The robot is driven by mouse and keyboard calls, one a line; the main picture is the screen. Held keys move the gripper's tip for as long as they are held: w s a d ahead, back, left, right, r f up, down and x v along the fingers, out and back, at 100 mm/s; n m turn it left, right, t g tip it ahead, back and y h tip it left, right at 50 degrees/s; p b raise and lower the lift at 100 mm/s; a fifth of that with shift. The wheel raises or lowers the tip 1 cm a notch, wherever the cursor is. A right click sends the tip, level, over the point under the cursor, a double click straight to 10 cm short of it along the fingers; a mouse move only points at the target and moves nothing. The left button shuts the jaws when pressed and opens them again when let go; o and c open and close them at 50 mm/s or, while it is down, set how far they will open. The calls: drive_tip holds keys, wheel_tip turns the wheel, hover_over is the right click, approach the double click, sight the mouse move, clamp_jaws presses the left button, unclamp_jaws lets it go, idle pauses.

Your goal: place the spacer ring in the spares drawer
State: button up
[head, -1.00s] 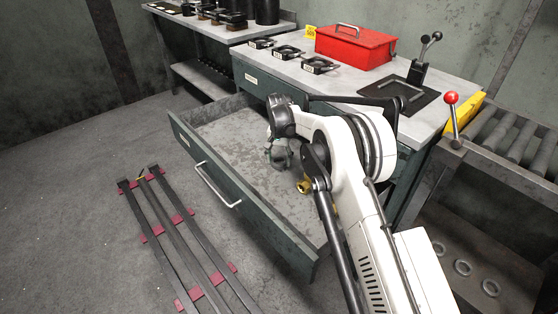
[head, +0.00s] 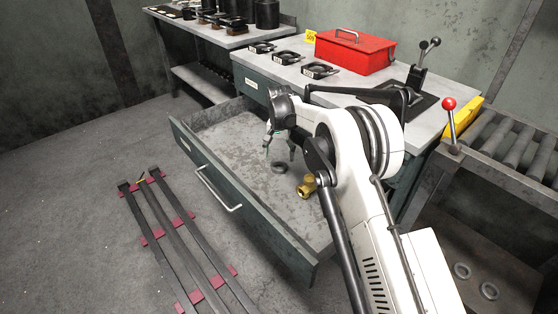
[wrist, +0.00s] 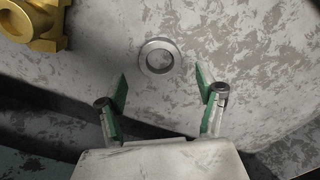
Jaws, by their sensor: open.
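The spacer ring (head: 279,168), a small grey ring, lies flat on the floor of the open spares drawer (head: 185,142). In the wrist view the ring (wrist: 160,57) shows whole, beyond my fingertips and apart from them. My gripper (head: 280,146) is open and empty above the drawer floor, just above the ring. Its green-padded fingers (wrist: 161,88) are spread wide in the wrist view.
A brass fitting (head: 307,186) lies in the drawer to the right of the ring. A red toolbox (head: 355,55) and several black-framed items stand on the bench above. Two more rings (head: 489,291) lie on a shelf at lower right. Dark rails (head: 172,232) lie on the floor.

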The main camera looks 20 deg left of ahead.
wheel_tip(320, 180, up, 7)
drive_tip(key=p, duration=0.1)
idle(0.6)
